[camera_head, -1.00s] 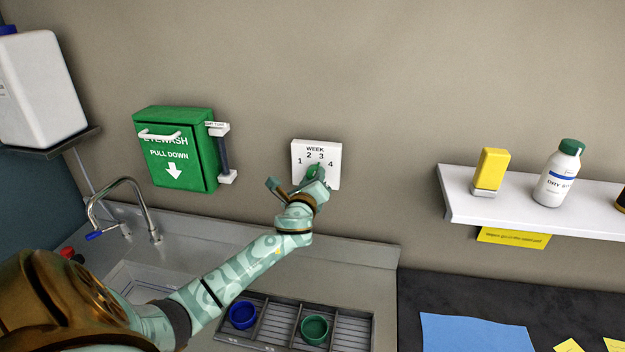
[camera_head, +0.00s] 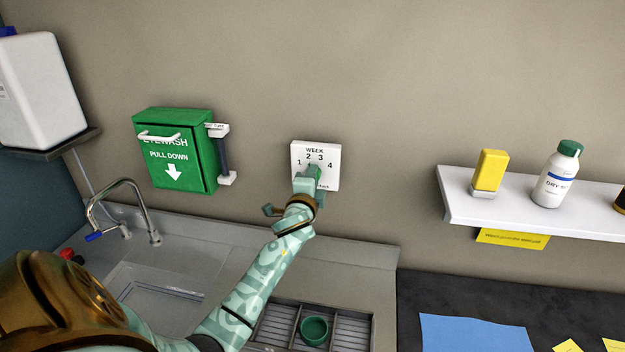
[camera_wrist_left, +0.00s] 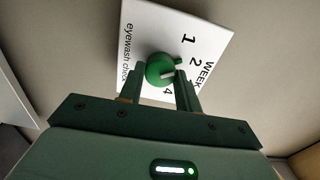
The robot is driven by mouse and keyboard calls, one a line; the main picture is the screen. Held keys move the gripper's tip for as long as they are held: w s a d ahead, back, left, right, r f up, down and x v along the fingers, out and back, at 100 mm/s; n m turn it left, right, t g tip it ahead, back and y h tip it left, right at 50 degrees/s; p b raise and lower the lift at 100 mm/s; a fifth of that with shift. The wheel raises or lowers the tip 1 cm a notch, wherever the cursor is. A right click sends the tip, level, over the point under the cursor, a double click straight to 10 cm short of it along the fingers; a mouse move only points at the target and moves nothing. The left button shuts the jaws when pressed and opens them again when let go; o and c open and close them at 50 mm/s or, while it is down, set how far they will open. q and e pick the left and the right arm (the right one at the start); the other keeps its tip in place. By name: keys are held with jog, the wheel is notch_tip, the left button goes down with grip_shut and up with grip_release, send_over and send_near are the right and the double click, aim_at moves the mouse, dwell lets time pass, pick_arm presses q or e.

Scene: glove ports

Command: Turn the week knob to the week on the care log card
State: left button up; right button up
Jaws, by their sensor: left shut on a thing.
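The white week dial plate (camera_head: 330,150) is on the wall with numbers 1 to 4. Its green week knob (camera_wrist_left: 158,66) shows in the left wrist view, with a small tab toward the 1 and 2 side and a pale mark; I cannot tell its exact setting. My left gripper (camera_head: 307,180) is at the plate, its fingers (camera_wrist_left: 160,73) shut on the knob from both sides. The 3 is hidden in the wrist view by a finger. No card readable as the care log shows. My right gripper is out of view.
A green eyewash box (camera_head: 178,150) hangs left of the dial, above the sink and tap (camera_head: 125,190). A shelf (camera_head: 550,214) with a yellow item (camera_head: 490,170) and a bottle (camera_head: 559,175) is at right. A green cup (camera_head: 314,331) stands in a rack below.

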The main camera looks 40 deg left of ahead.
pick_arm(q)
jog(key=n+p, duration=0.1)
jog(key=n, duration=0.4)
jog(key=shift+n, duration=0.4)
dwell(0.3)
jog(key=o, duration=1)
jog(key=v, duration=1.6)
jog(key=shift+s+b, duration=0.2)
jog(key=shift+b, duration=0.2)
jog(key=shift+r, duration=0.1)
